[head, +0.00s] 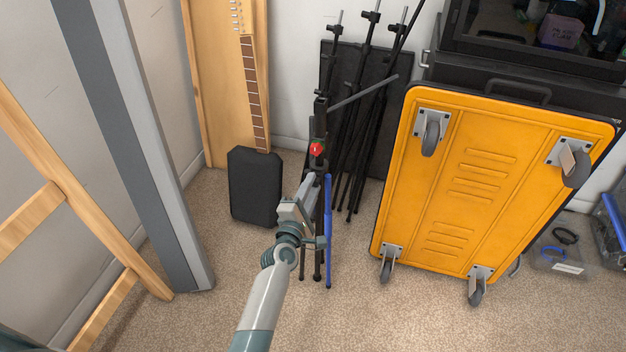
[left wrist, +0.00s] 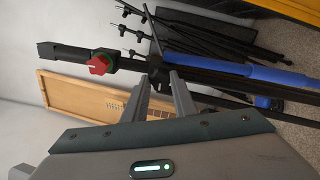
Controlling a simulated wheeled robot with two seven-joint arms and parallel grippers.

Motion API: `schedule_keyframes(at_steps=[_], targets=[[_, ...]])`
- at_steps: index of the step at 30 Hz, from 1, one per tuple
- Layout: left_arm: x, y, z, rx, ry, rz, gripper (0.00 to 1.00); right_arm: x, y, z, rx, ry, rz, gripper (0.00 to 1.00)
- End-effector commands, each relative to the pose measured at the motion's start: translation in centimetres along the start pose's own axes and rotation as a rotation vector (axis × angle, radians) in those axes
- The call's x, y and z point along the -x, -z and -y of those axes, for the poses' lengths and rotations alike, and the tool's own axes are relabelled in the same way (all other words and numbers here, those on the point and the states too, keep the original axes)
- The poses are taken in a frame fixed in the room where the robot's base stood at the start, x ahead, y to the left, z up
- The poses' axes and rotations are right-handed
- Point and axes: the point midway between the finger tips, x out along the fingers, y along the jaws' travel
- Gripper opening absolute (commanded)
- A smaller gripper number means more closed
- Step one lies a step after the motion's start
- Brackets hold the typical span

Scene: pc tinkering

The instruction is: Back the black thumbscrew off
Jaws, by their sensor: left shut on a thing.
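A black stand (head: 321,115) stands upright near the back wall, with a red knob (head: 316,149) near its top. It crosses the left wrist view as a dark tube, where the red knob (left wrist: 99,64) lies left of my fingertips. My left gripper (head: 308,181) reaches up to the stand's shaft, just below the red knob. In the left wrist view its fingers (left wrist: 160,68) close together on a small dark part at the shaft, which looks like the black thumbscrew. The fingertips mostly hide that part. My right gripper is out of view.
A blue tube (head: 328,232) stands right beside the stand. Several black stands (head: 367,110) lean behind it. A black case (head: 255,187) and a guitar neck (head: 254,90) are left. An orange wheeled dolly (head: 470,190) leans at right. The carpet in front is clear.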

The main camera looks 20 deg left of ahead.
Motion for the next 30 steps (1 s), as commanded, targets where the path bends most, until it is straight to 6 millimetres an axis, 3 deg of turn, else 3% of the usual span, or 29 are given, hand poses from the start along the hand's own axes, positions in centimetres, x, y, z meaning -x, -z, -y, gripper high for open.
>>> schedule_keyframes(at_steps=[2,3,4,17,30], targets=[[0.0,0.1,0.1,0.077,0.003,-0.001,0.00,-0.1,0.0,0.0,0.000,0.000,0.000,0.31],[0.1,0.1,0.2,0.067,0.003,-0.001,0.34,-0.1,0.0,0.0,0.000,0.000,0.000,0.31],[0.1,0.1,0.2,0.065,0.003,-0.001,0.39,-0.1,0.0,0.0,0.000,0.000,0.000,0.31],[0.6,0.1,0.1,0.059,0.002,-0.001,0.39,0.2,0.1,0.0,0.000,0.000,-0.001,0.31],[4.8,0.0,0.1,0.058,0.003,-0.001,0.39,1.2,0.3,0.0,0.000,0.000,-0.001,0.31]])
